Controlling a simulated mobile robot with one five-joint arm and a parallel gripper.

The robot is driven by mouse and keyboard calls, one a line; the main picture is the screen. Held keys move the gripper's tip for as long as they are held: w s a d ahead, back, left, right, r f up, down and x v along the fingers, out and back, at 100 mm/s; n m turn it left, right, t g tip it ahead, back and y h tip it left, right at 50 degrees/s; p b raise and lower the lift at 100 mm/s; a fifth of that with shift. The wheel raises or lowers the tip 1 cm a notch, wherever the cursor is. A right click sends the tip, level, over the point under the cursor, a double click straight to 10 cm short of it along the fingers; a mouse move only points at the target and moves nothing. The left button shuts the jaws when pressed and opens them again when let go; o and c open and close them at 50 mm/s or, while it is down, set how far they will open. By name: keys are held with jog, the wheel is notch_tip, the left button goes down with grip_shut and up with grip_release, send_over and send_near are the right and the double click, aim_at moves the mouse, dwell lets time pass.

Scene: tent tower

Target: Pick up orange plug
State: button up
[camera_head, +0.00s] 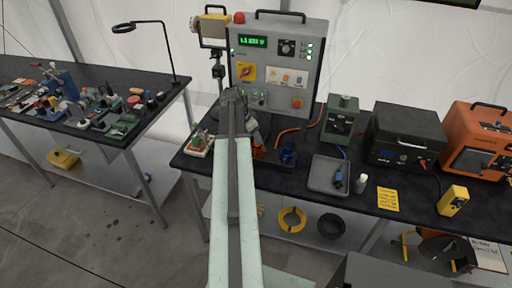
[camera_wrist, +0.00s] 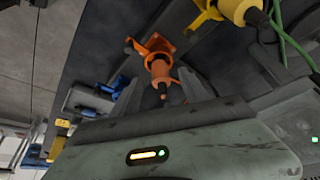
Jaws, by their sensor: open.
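The orange plug (camera_wrist: 160,72) shows in the wrist view, with a dark tip toward my gripper and an orange bracket-like piece at its far end. My gripper (camera_wrist: 160,92) is open, with a dark finger on either side of the plug's near end. I cannot tell whether a finger touches it. In the head view my arm runs up to the bench, and my gripper (camera_head: 250,128) is partly hidden by my own arm. An orange piece (camera_head: 260,154) shows just right of my arm on the bench; the plug itself is not clear there.
A yellow plug (camera_wrist: 240,10) with a green cable is close by in the wrist view. A grey control panel (camera_head: 276,65) stands behind my gripper. A blue item (camera_head: 288,157) and a grey tray (camera_head: 327,174) sit to the right. An orange cable (camera_head: 292,131) crosses the bench.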

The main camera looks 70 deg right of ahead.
jog(key=b+x, duration=0.3)
jog(key=x, duration=0.1)
jog(key=shift+d+f+b, duration=0.1)
jog(key=shift+f+b, duration=0.2)
jog(key=shift+f, duration=0.1)
jog(key=shift+r, duration=0.2)
grip_shut()
notch_tip(320, 180, up, 10)
jog(key=p, duration=1)
jog(key=shift+r+p, duration=0.2)
jog(key=shift+p, duration=0.2)
jog(key=shift+f, duration=0.1)
